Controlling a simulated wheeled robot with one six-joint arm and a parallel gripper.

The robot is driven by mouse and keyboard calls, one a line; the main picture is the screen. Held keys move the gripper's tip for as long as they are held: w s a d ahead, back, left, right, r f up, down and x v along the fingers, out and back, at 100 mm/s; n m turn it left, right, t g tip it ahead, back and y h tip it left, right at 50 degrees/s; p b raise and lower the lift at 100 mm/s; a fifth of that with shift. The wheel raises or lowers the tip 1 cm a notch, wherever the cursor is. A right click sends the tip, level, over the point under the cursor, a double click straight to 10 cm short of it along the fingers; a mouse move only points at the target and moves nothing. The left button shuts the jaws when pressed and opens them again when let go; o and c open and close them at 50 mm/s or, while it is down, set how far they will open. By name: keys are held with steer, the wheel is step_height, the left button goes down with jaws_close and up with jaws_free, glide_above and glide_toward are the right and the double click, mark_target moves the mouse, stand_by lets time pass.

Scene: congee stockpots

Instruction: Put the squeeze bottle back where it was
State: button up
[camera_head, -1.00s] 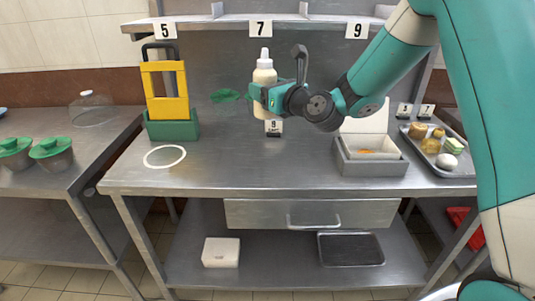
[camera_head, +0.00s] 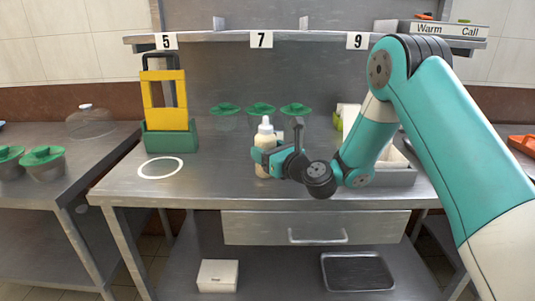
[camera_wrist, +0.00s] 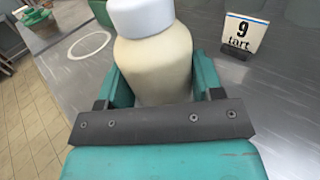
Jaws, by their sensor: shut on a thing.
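The squeeze bottle (camera_head: 265,142) is cream-coloured with a white cap and stands upright in my gripper (camera_head: 267,160), low over the middle of the steel table. It also fills the middle of the wrist view (camera_wrist: 155,60), with a teal finger on each side. My gripper is shut on its body. I cannot tell whether the bottle's base touches the table. A white ring (camera_head: 161,167) is marked on the table at the left, with nothing in it; it also shows in the wrist view (camera_wrist: 89,46).
A green and yellow rack (camera_head: 170,138) stands behind the ring. Several green-lidded pots (camera_head: 262,109) stand at the back. A sign reading 9 tart (camera_wrist: 244,36) stands near the bottle. A grey bin (camera_head: 398,174) is at the right, partly behind my arm. The table between ring and bottle is clear.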

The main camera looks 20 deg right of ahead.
steer(key=o, duration=0.7)
steer(key=shift+f, duration=0.1)
